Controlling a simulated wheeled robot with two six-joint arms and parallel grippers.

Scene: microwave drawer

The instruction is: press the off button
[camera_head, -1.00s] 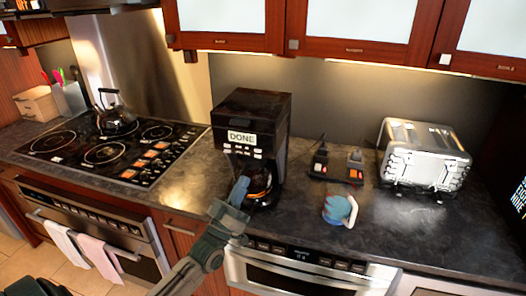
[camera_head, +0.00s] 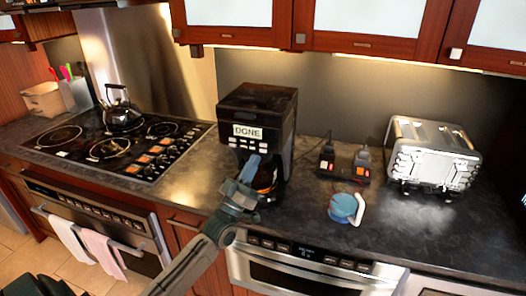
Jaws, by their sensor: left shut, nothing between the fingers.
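A black coffee maker (camera_head: 258,112) stands on the dark counter, with a label reading "DONE" (camera_head: 248,131) on its front. A row of small light buttons (camera_head: 246,146) sits under the label; which one is the off button I cannot tell. My left gripper (camera_head: 252,166) is shut and empty, pointing up just below the buttons and in front of the coffee maker. It hides part of the glass carafe (camera_head: 267,178). Whether its tip touches the coffee maker I cannot tell. My right gripper is not in view.
A blue and white mug (camera_head: 345,208) stands right of the coffee maker. A silver toaster (camera_head: 432,158) is further right. A stove (camera_head: 115,145) with a kettle (camera_head: 121,110) is at left. A microwave drawer (camera_head: 300,270) is below the counter.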

